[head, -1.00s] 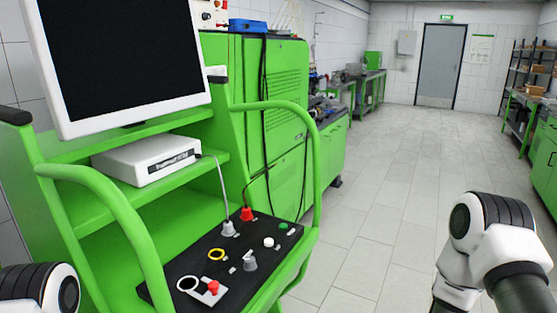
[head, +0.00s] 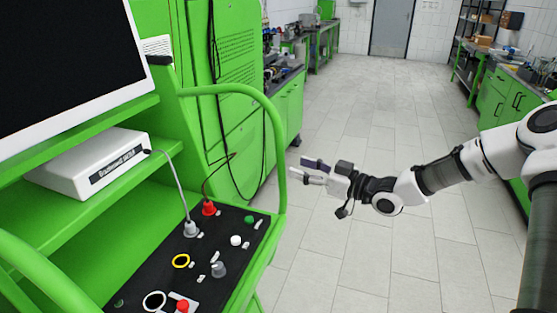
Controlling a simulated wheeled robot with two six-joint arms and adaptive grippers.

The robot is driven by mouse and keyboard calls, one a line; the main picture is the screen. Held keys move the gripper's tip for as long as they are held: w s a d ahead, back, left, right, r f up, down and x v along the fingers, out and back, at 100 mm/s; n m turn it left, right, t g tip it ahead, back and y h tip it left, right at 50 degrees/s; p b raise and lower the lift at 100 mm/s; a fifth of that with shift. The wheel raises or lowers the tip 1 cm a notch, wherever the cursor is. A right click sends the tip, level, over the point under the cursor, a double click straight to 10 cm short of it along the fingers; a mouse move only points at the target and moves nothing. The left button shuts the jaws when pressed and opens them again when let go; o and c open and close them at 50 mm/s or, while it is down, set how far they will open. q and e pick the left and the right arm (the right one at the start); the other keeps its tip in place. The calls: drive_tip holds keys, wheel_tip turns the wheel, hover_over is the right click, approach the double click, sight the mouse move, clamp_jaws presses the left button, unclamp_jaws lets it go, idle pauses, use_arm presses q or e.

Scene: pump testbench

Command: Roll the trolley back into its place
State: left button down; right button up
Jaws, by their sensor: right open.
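The green trolley (head: 127,206) stands close at the left in the head view. It carries a white monitor (head: 62,80), a white box (head: 92,163) on a shelf and a sloping black control panel (head: 222,258). Its curved green handle (head: 272,125) rises on the right side; another handle (head: 40,272) is at the lower left. My right gripper (head: 308,172) is open and empty, its fingers pointing left towards the right handle, with a small gap seen between them. My left gripper is out of view. The trolley's wheels are hidden.
A tall green cabinet (head: 228,75) with hanging cables stands just behind the trolley. Green workbenches (head: 285,115) line the left wall, and another bench (head: 500,95) with shelving stands at the right. The tiled floor (head: 375,110) between is clear up to the grey door (head: 390,25).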

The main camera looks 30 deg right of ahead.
sight(281, 161)
drive_tip(key=shift+x, duration=3.35)
drive_tip(key=shift+s+a, duration=0.1)
drive_tip(key=shift+a, duration=0.05)
clamp_jaws()
